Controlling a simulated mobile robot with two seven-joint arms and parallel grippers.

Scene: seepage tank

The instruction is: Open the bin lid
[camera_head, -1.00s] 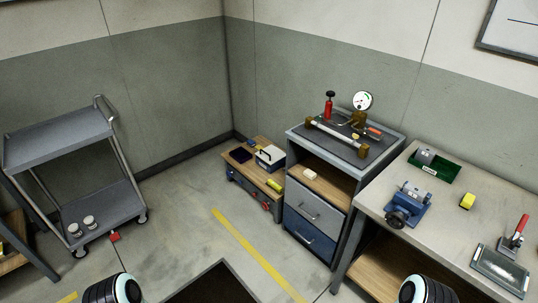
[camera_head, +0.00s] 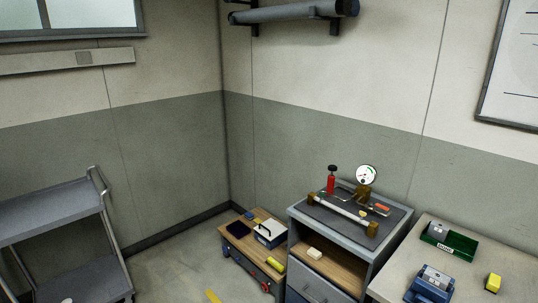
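No thing in view is plainly a bin with a lid. A small white box (camera_head: 270,233) with a black handle on top sits on a low wooden-topped cabinet (camera_head: 236,233) near the corner; it may be a lidded container, but I cannot tell. A small open green tray (camera_head: 462,243) with a grey item in it stands on the bench at the right. Neither of my grippers is in view.
A grey cart (camera_head: 62,204) stands at the left. A drawer cabinet (camera_head: 300,218) with a gauge (camera_head: 366,176) and a red bottle (camera_head: 331,184) stands beside the bench (camera_head: 408,262), which holds a blue vise (camera_head: 432,284) and a yellow block (camera_head: 493,282). Floor between cart and low cabinet is clear.

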